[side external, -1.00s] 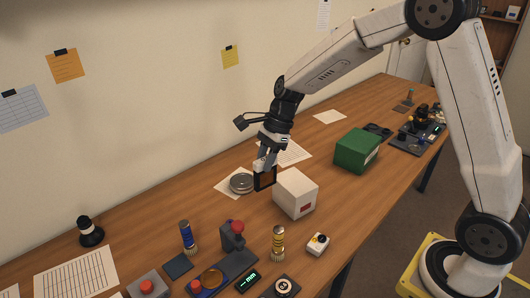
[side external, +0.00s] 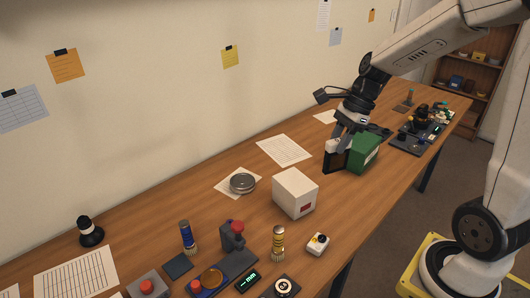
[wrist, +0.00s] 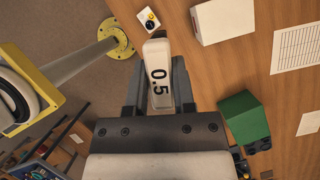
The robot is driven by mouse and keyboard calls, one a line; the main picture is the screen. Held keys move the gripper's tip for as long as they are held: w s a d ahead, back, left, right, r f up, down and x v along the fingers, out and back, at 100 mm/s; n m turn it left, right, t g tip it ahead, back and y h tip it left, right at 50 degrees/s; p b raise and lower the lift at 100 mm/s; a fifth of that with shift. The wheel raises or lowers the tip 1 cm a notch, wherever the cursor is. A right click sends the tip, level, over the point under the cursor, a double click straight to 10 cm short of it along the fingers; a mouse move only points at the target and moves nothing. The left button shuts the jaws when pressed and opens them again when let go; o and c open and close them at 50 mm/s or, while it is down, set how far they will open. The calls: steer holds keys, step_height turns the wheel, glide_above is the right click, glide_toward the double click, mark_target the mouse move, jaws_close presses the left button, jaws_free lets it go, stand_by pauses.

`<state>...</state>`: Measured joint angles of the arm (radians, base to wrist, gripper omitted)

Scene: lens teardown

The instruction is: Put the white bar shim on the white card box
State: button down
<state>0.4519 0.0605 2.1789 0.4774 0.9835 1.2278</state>
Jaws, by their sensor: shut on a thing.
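My gripper (side external: 340,150) is shut on the white bar shim. In the wrist view the shim (wrist: 158,75) is a pale bar marked "0.5", held between the two dark fingers and reaching past their tips. In the side view my gripper is just left of the green box, partly covering it; the shim is hard to make out there. The white card box (side external: 295,193) stands on the table, to the lower left of my gripper, with its pale top clear. It also shows at the top of the wrist view (wrist: 224,20). The shim is apart from it.
The green box (side external: 367,152) stands beyond the white box. A round metal part (side external: 242,183) lies on paper to the left. Yellow-banded cylinder (side external: 278,243) and small white device (side external: 318,244) stand in front. Bare wood lies between the two boxes.

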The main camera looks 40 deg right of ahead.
steer(key=w+d+f, duration=0.2)
steer(key=w+f, duration=0.7)
steer(key=w, duration=0.4)
steer(key=shift+w+d+f, duration=0.15)
steer(key=shift+d+f, duration=0.05)
steer(key=shift+d, duration=0.05)
steer(key=shift+w+d+f, duration=0.1)
steer(key=shift+w+f, duration=0.05)
steer(key=shift+f, duration=0.75)
steer(key=shift+w+f, duration=0.1)
steer(key=shift+f, duration=0.8)
steer(key=shift+f, duration=0.15)
